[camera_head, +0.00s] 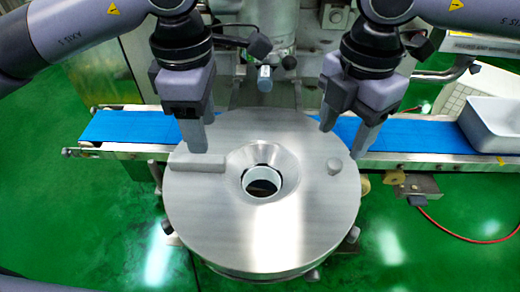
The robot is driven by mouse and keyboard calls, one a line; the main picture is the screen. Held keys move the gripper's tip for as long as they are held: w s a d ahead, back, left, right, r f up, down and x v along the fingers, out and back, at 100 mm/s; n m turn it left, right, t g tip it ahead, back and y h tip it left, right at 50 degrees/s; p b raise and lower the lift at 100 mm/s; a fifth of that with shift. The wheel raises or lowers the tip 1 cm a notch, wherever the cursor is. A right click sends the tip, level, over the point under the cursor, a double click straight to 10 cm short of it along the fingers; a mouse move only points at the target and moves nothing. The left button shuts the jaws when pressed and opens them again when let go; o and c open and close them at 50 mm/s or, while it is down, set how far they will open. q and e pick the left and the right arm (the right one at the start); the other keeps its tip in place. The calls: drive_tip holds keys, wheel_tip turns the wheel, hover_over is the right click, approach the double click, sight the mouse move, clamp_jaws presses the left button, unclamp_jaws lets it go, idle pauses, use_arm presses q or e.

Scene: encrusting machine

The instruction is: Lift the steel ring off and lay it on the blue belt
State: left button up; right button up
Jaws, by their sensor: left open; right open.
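The steel ring (300,225) is a wide, flat, brushed-metal disc with a funnel-shaped hole in its middle. It lies level on the machine, in front of the blue belt (130,128), and hides part of it. A bar-shaped handle (190,164) is on its left side and a small knob-like grip (334,166) on its right. My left gripper (195,148) is open, seen nearly edge-on, with its tips just above or at the bar; contact cannot be told. My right gripper (344,138) is open and empty above the right grip, its fingers spread left and right.
The blue belt runs across behind the ring and shows bare on both sides. A white tray (488,122) stands at its right end. The machine's steel column and a nozzle (265,78) rise behind the ring, between my arms. A red hose (455,233) lies on the green floor.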

sight(208, 159)
use_arm(q)
drive_tip(key=shift+s, duration=0.25)
use_arm(e)
drive_tip(key=shift+s, duration=0.25)
use_arm(q)
drive_tip(key=shift+f, duration=3.55)
use_arm(e)
drive_tip(key=shift+f, duration=3.55)
use_arm(q)
clamp_jaws()
use_arm(e)
clamp_jaws()
use_arm(q)
drive_tip(key=shift+w, duration=0.1)
use_arm(e)
drive_tip(key=shift+w+r, duration=0.1)
